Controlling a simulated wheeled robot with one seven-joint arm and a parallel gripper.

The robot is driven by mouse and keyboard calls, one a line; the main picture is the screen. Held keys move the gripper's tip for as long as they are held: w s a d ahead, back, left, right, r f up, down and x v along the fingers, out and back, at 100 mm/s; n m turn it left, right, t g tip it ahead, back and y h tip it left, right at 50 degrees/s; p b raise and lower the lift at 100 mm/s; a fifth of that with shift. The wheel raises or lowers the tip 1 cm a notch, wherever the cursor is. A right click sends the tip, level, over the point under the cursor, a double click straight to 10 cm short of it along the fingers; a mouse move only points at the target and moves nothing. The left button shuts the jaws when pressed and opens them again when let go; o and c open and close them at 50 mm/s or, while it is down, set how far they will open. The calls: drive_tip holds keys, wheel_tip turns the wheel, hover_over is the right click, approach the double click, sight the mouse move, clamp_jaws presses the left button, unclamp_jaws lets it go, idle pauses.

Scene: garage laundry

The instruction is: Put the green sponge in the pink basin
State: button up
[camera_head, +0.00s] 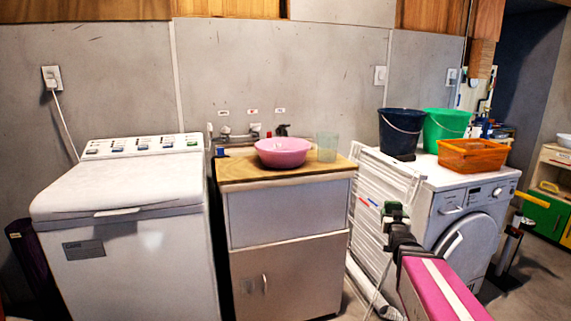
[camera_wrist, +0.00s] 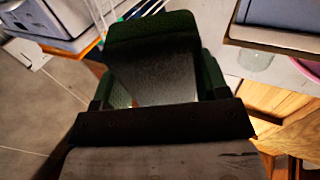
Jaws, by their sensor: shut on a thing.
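The pink basin (camera_head: 282,152) sits upright on the wooden top of the sink cabinet. A pink edge of it shows at the right of the wrist view (camera_wrist: 311,69). My gripper (camera_head: 397,212) is in front of the white folded rack, to the right of the cabinet and lower than the basin. It is shut on the green sponge (camera_wrist: 152,27), which looks dark green in the wrist view. In the head view the sponge is small and hard to tell from the fingers. The gripper and the sponge are apart from the basin. The basin's inside is mostly hidden.
A clear cup (camera_head: 327,147) stands right of the basin on the wooden top (camera_head: 235,171), with taps behind. A white washer (camera_head: 125,215) is at left. A dark bucket (camera_head: 400,131), green bucket (camera_head: 446,128) and orange basket (camera_head: 474,154) stand on the right-hand machine.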

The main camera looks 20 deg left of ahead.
drive_tip(key=w+a+r+n+g+y, duration=0.1)
drive_tip(key=w+a+g, duration=0.1)
drive_tip(key=a, duration=0.4)
drive_tip(key=shift+w+r, duration=0.25)
drive_tip(key=shift+w, duration=0.2)
drive_tip(key=shift+a, duration=0.15)
